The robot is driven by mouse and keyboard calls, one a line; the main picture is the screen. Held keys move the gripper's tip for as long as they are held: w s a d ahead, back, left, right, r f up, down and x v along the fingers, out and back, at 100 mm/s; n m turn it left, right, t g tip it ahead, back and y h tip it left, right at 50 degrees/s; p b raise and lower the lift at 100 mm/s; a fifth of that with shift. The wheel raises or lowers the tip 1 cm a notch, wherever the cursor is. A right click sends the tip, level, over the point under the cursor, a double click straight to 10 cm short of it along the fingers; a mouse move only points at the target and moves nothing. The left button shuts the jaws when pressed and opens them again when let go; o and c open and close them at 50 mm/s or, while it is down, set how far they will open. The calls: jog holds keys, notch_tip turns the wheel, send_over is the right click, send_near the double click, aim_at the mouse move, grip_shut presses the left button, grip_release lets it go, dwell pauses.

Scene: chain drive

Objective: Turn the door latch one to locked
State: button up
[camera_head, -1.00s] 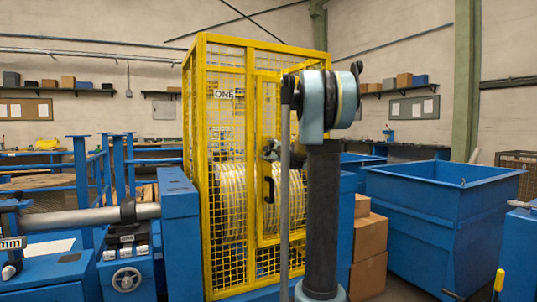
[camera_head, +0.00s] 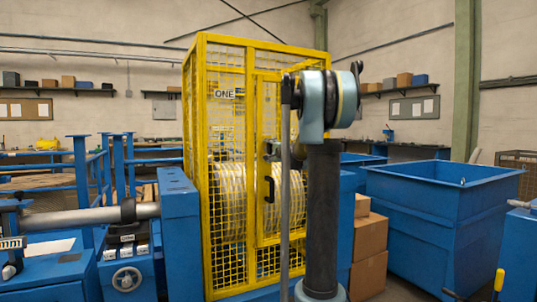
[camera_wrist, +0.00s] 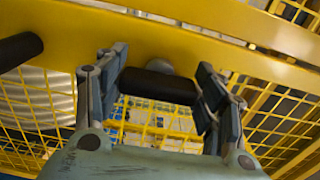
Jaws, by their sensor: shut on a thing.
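The door latch shows in the wrist view as a short black bar (camera_wrist: 155,86) in front of a grey round hub on the yellow door frame. My gripper (camera_wrist: 162,80) has its fingers at the two ends of the bar and is shut on it. The bar lies nearly level across that picture. In the head view my gripper (camera_head: 270,150) is at the door of the yellow cage (camera_head: 250,110), above the black door handle (camera_head: 269,190). The latch cannot be made out there.
A sign reading ONE (camera_head: 228,94) hangs on the cage. Blue machinery (camera_head: 180,215) stands at the left. Brown boxes (camera_head: 370,238) and a blue bin (camera_head: 420,210) stand at the right. In the wrist view a black bar end (camera_wrist: 18,50) juts in at the left.

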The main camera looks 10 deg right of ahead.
jog(key=shift+s+a+f, duration=0.1)
jog(key=shift+a+f, duration=0.05)
jog(key=o, duration=1.1)
jog(key=shift+c, duration=0.2)
jog(key=v, duration=1.1)
jog(key=shift+s, duration=0.35)
